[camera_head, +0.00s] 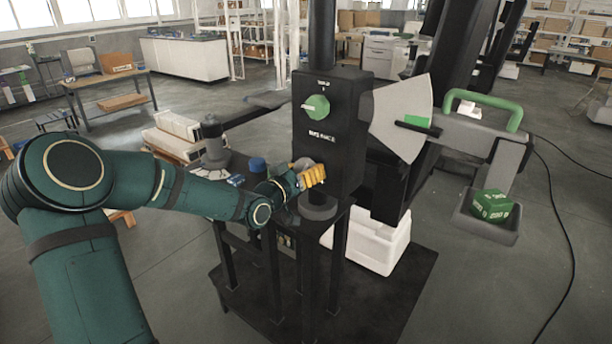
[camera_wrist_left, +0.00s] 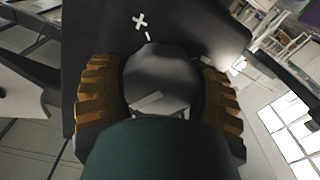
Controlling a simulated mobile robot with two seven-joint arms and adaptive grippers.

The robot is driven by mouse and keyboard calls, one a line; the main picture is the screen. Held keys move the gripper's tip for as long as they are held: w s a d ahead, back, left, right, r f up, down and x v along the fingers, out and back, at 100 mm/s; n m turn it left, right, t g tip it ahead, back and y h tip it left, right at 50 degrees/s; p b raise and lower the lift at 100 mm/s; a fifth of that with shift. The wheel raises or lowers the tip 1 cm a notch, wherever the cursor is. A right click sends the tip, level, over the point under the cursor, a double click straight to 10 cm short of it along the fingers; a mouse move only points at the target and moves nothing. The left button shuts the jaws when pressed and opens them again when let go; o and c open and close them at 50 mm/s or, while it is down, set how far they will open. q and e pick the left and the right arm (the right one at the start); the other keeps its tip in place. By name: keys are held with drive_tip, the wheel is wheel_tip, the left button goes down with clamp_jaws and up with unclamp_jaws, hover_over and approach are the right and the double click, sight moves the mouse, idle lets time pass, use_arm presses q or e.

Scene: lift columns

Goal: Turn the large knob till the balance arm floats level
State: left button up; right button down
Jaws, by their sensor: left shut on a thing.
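The large knob (camera_wrist_left: 160,82) is dark grey and round, low on the black column housing (camera_head: 326,115). It also shows in the head view, mostly hidden behind my left gripper (camera_head: 310,176). My left gripper's orange fingers stand on both sides of the knob in the left wrist view (camera_wrist_left: 160,100), shut on it. The balance arm (camera_head: 455,135) reaches out right from the housing and looks tilted down to the right. A pale fan-shaped scale plate (camera_head: 402,118) with a green mark is at its root. My right gripper is not in view.
A smaller green knob (camera_head: 316,107) sits higher on the housing. A tray (camera_head: 487,222) with a green weight (camera_head: 492,204) hangs from the arm's right end. A white bin (camera_head: 372,245) stands behind the black stand. A black cable crosses the floor at right.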

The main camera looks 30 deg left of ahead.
use_arm(q)
drive_tip(key=shift+m, duration=0.5)
drive_tip(key=o, duration=1.2)
drive_tip(key=shift+s, duration=0.1)
drive_tip(key=s, duration=0.8)
drive_tip(key=s+a, duration=0.1)
drive_tip(key=s, duration=0.2)
drive_tip(key=shift+s, duration=0.4)
